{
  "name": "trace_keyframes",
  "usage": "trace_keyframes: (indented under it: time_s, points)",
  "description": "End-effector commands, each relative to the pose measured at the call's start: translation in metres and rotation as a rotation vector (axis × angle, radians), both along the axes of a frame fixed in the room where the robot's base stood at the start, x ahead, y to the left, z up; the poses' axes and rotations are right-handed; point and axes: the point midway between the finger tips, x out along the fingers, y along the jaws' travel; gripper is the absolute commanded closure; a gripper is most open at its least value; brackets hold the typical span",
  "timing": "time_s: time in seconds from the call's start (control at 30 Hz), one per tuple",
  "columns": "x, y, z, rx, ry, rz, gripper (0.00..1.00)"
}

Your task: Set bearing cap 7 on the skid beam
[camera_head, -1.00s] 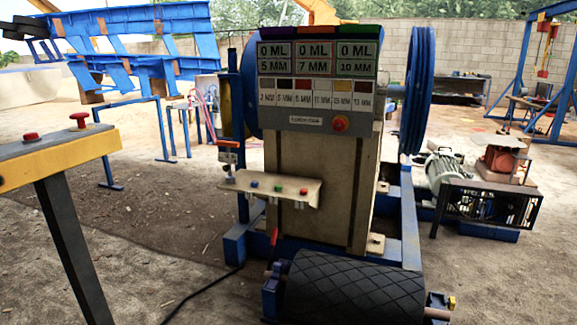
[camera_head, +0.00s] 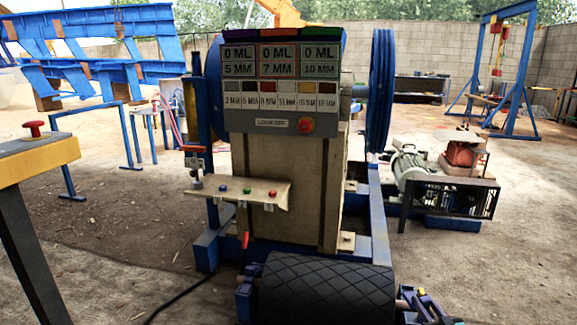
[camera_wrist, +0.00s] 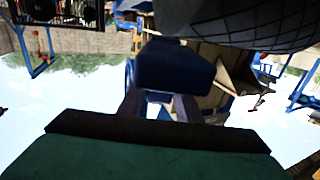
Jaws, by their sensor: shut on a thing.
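In the wrist view, which is upside down, my gripper (camera_wrist: 158,105) is shut on a dark blue block (camera_wrist: 174,65). I take this block to be bearing cap 7, but no number on it is readable. It is held up off the ground, with the machine behind it. The jaw crusher (camera_head: 280,185) stands in the middle of that view on a blue base frame (camera_head: 377,225). I cannot tell which part of this frame is the skid beam.
A black patterned roller (camera_head: 327,290) lies across the front of the crusher. A small shelf with coloured buttons (camera_head: 240,194) juts out from its front. A yellow-edged table (camera_head: 40,162) is at the left. A motor (camera_head: 408,165) stands at the right. Bare ground lies at the right front.

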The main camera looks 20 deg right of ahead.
Motion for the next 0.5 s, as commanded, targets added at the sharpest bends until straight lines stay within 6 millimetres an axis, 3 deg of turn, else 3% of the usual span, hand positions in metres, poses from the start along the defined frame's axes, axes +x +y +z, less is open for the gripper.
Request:
trace_keyframes:
  time_s: [0.2, 0.5]
  points:
    - [0.051, 0.055, 0.037, -0.002, -0.004, 0.140, 1.00]
    - [0.106, 0.134, 0.080, -0.002, -0.004, 0.326, 1.00]
